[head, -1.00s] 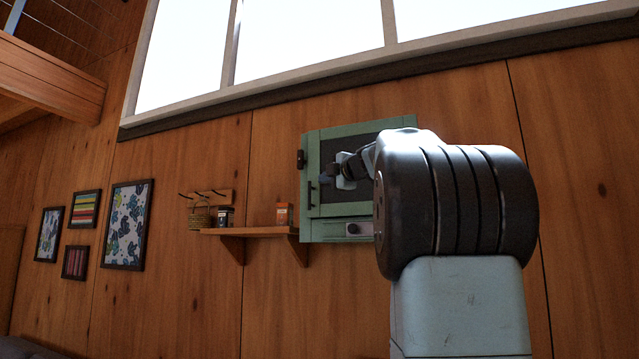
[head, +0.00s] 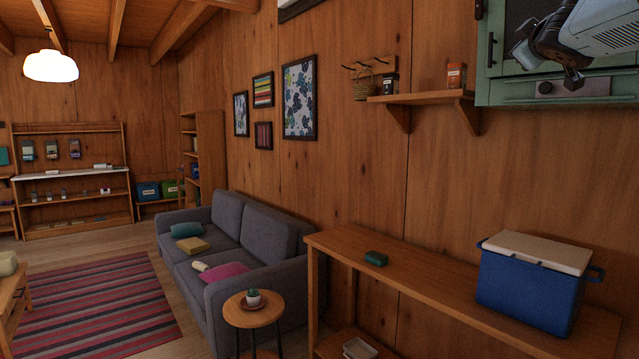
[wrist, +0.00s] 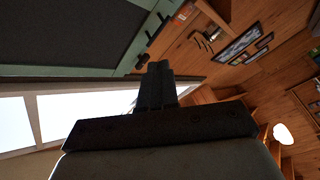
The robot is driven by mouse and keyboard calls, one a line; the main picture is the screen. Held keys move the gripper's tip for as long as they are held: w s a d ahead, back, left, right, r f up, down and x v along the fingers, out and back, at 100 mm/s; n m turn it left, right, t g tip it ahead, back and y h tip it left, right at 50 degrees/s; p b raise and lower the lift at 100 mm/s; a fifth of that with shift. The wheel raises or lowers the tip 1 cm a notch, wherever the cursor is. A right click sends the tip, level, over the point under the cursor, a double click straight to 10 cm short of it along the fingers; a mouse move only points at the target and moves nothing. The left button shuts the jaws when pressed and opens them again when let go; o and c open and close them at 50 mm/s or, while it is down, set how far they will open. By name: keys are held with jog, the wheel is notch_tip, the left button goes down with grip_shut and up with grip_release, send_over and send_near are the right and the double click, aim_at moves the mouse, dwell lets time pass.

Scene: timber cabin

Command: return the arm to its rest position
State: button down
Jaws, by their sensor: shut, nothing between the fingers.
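My gripper (wrist: 158,68) shows in the wrist view, its two dark fingers together with nothing between them. In the head view the end of my arm is at the top right, in front of the green wall cabinet (head: 497,58). The cabinet has a dark door panel and also fills the upper left of the wrist view (wrist: 105,62). I see no contact between the fingers and the cabinet in the wrist view. The rest of my arm is out of the head view.
Left of the cabinet, a wall shelf (head: 420,98) holds an orange box (head: 456,76) and a dark tin (head: 390,84). Below, a wooden bench (head: 425,284) carries a blue cooler (head: 527,290) and a small green box (head: 376,258). A grey sofa (head: 283,240) stands further left.

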jog(key=s+a+f+m+g+y, duration=0.1)
jog(key=s+a+f+g, duration=0.3)
jog(key=f, duration=1)
jog(key=s+a+f+m+g+y, duration=0.2)
jog(key=s+a+f+m+g, duration=0.1)
jog(key=s+a+f, duration=0.6)
jog(key=s+a+f+m+g+y, duration=0.2)
jog(key=s+a+f+g, duration=0.4)
jog(key=s+f, duration=0.5)
notch_tip(320, 180, down, 8)
jog(key=shift+s+a+f, duration=0.2)
jog(key=shift+s+a, duration=0.05)
jog(key=shift+s, duration=0.05)
